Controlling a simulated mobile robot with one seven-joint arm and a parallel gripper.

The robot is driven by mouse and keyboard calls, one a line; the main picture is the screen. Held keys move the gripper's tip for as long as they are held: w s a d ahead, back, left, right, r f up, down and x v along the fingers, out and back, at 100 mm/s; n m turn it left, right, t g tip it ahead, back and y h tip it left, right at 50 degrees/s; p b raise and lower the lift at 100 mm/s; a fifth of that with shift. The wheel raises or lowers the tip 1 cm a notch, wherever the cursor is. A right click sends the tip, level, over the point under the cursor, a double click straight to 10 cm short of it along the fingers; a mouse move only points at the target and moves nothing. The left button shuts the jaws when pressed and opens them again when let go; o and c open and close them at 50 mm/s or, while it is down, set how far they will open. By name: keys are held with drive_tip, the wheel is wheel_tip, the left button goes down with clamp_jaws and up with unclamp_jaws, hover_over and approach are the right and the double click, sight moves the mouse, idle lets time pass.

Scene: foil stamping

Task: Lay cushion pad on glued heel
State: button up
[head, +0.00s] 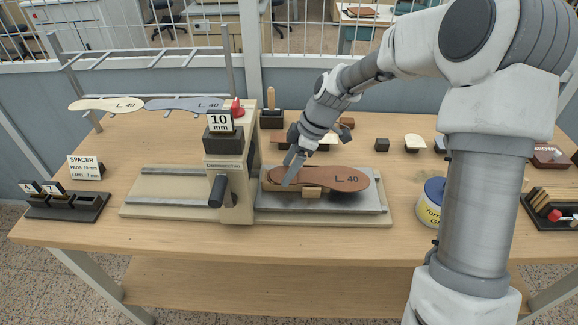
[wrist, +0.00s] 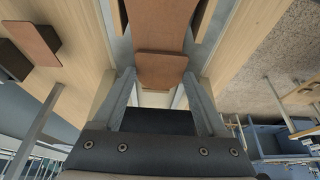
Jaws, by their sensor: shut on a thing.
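My gripper (head: 291,170) points down at the insole's left end. In the wrist view, a small brown piece with rounded corners, which looks like the cushion pad (wrist: 162,69), sits between my fingertips (wrist: 160,76). My gripper is shut on it. A longer brown surface (wrist: 160,22) lies beyond it. The head view does not show the pad clearly, and my gripper covers part of the heel. I cannot tell whether the pad touches the heel or see any glue.
The press (head: 232,165) with a "10 mm" block stands just left of my gripper. A wooden block (head: 312,191) sits at the insole's near edge. A glue tin (head: 431,203) stands right of the plate. A spacer rack (head: 67,203) is at far left. The table's front strip is clear.

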drive_tip(key=o, duration=1.2)
drive_tip(key=shift+r, duration=0.1)
drive_tip(key=v, duration=1.7)
drive_tip(key=shift+s+r+p, duration=0.1)
drive_tip(key=shift+r+p, duration=0.05)
drive_tip(key=shift+p, duration=0.25)
drive_tip(key=s+d+r+m+t+h, duration=0.1)
drive_tip(key=s+d+m+t, duration=0.1)
drive_tip(key=s+m, duration=0.4)
drive_tip(key=s+d+m+t+h, duration=0.1)
drive_tip(key=s+m, duration=0.4)
drive_tip(key=s, duration=0.5)
drive_tip(key=s+d+r+m+t+h, duration=0.1)
drive_tip(key=s+d+m+t+h, duration=0.1)
drive_tip(key=s+d+m, duration=0.2)
drive_tip(key=shift+s+d+r+m+t+h, duration=0.1)
drive_tip(key=shift+s+m, duration=0.35)
drive_tip(key=shift+s, duration=0.35)
drive_tip(key=shift+s+d+r+m+t+h, duration=0.1)
drive_tip(key=shift+s+m, duration=0.3)
drive_tip(key=shift+s, duration=0.4)
drive_tip(key=shift+s+d+r+m+t+h, duration=0.15)
drive_tip(key=shift+s+m, duration=0.3)
drive_tip(key=shift+s, duration=0.35)
